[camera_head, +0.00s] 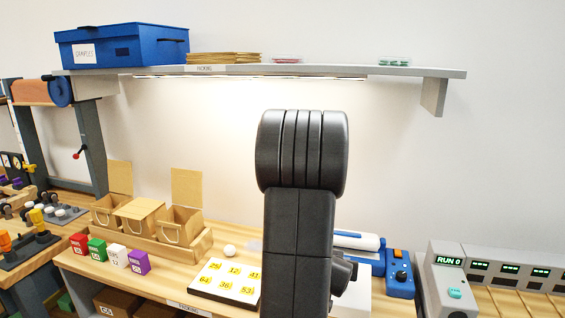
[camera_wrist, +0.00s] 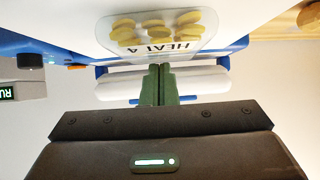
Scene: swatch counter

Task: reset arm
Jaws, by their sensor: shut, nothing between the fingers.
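My arm (camera_head: 300,200) stands upright in the middle of the head view, bent at a thick rounded joint at its top. My gripper is hidden behind it in that view. In the wrist view my gripper (camera_wrist: 160,86) shows two green fingers pressed together, with nothing between them. A clear bag (camera_wrist: 158,32) with yellow discs and a label reading HEAT 4 appears at the top of the wrist view, apart from the fingertips. A white and blue device (camera_wrist: 120,85) shows behind the fingers; its bar also shows in the head view (camera_head: 358,240).
A shelf (camera_head: 430,72) above the counter carries a blue box (camera_head: 150,47). Small wooden boxes (camera_head: 143,222), coloured blocks (camera_head: 97,248) and a numbered card (camera_head: 228,281) lie left of my arm. A RUN 0 machine (camera_head: 450,285) stands at right.

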